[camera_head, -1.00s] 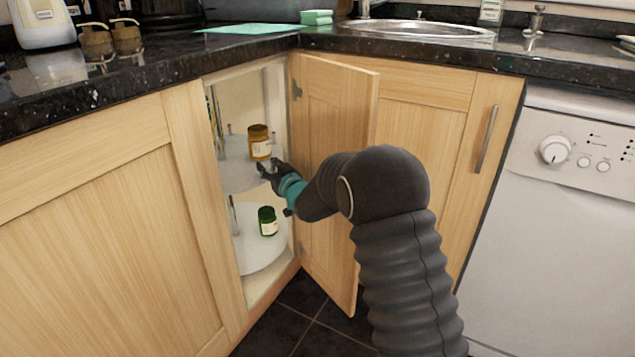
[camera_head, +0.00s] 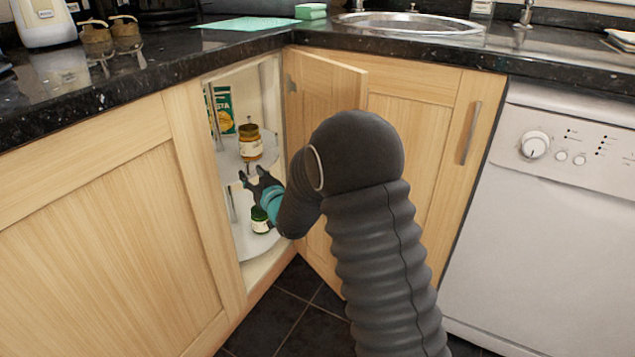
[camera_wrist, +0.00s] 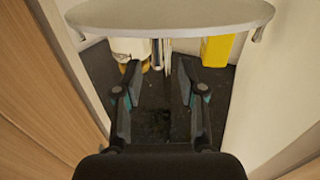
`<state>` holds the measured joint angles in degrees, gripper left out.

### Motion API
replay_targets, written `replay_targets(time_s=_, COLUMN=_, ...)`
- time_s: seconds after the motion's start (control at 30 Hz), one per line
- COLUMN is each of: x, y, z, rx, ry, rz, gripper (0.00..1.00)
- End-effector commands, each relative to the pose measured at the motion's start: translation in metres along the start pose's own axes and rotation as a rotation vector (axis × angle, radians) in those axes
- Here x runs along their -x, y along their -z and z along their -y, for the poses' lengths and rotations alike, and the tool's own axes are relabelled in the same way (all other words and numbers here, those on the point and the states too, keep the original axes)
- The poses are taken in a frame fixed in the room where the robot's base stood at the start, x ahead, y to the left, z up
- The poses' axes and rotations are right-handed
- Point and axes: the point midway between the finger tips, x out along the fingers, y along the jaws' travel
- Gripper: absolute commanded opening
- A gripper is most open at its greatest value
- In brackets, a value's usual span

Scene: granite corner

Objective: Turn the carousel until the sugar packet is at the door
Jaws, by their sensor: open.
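The carousel has an upper white tray (camera_head: 232,160) and a lower white tray (camera_head: 246,243) inside the open corner cupboard. On the upper tray stand a brown jar with a pale label (camera_head: 250,147) and a green box with yellow lettering (camera_head: 223,112). A green jar (camera_head: 260,220) is on the lower tray, partly behind my arm. My gripper (camera_head: 251,176) is open and empty at the cupboard opening, around the height between the trays. In the wrist view its fingers (camera_wrist: 158,78) are apart below a pale tray edge (camera_wrist: 170,25). I cannot identify the sugar packet.
The wrist view shows a white item (camera_wrist: 131,48) and a yellow item (camera_wrist: 216,48) beyond the fingers, with metal posts between. The open wooden door (camera_head: 335,90) stands right of the opening, close to my arm. The left cupboard front (camera_head: 100,230) bounds the other side.

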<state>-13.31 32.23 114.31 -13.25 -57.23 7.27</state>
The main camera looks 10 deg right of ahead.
Motion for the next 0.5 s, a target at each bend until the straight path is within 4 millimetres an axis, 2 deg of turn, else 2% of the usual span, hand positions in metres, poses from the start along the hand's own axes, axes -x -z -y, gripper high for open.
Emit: replay_targets(time_s=0.5, x=0.089, y=0.000, z=0.000, rx=0.000, ry=0.001, rz=0.000, gripper=0.40)
